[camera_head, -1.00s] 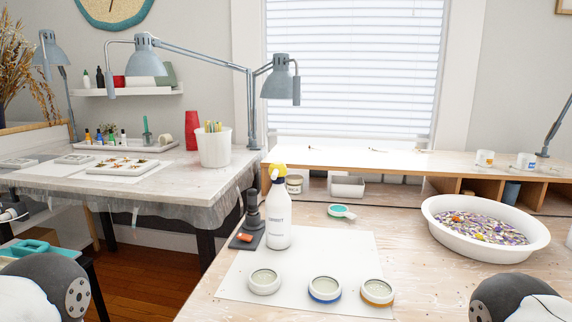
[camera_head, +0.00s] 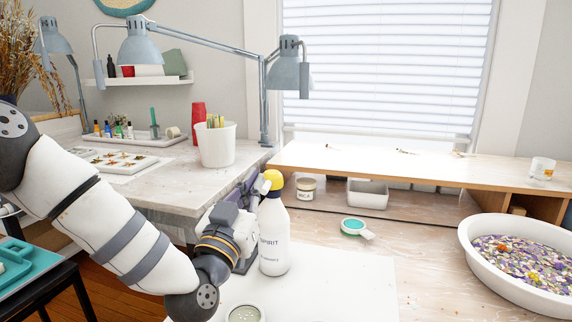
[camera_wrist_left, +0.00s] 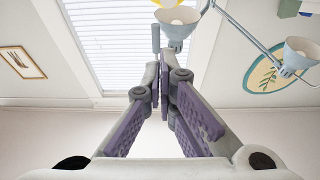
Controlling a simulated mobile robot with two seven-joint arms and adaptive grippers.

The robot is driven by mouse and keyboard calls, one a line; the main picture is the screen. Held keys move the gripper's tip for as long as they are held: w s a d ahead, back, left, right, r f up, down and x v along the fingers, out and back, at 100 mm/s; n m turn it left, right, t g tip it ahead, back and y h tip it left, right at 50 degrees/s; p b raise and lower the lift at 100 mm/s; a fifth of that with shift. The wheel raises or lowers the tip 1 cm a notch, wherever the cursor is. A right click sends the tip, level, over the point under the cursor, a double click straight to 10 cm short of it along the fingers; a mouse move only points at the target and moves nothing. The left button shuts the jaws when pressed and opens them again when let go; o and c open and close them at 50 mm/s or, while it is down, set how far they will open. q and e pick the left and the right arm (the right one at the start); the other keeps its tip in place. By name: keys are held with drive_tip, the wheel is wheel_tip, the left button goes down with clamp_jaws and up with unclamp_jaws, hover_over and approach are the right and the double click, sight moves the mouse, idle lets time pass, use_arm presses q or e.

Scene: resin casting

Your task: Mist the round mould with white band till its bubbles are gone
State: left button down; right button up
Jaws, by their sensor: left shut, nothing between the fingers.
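The round mould with white band (camera_head: 245,314) is cut off by the bottom edge of the head view; its bubbles are too small to judge. The white spray bottle (camera_head: 273,238) with a yellow head (camera_head: 273,180) stands upright behind it. My left gripper (camera_head: 255,188) is beside the bottle on its left, near the upper part; contact cannot be told. Its purple fingers (camera_wrist_left: 163,78) are shut and empty in the wrist view. A yellow patch (camera_wrist_left: 168,2) there may be the bottle's head. My right gripper is not in view.
A teal-topped round item with a handle (camera_head: 354,227) lies right of the bottle. A white bowl of petals (camera_head: 470,240) stands at the right. A jar (camera_head: 306,188) and a white bin (camera_head: 368,194) stand behind. The bench between bottle and bowl is mostly clear.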

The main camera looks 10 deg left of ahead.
use_arm(q)
wheel_tip(320, 180, up, 4)
drive_tip(key=b, duration=0.1)
hover_over(270, 183)
drive_tip(key=shift+w, duration=0.2)
wheel_tip(270, 183, down, 3)
drive_tip(key=shift+s+f, duration=0.1)
drive_tip(key=shift+f, duration=0.3)
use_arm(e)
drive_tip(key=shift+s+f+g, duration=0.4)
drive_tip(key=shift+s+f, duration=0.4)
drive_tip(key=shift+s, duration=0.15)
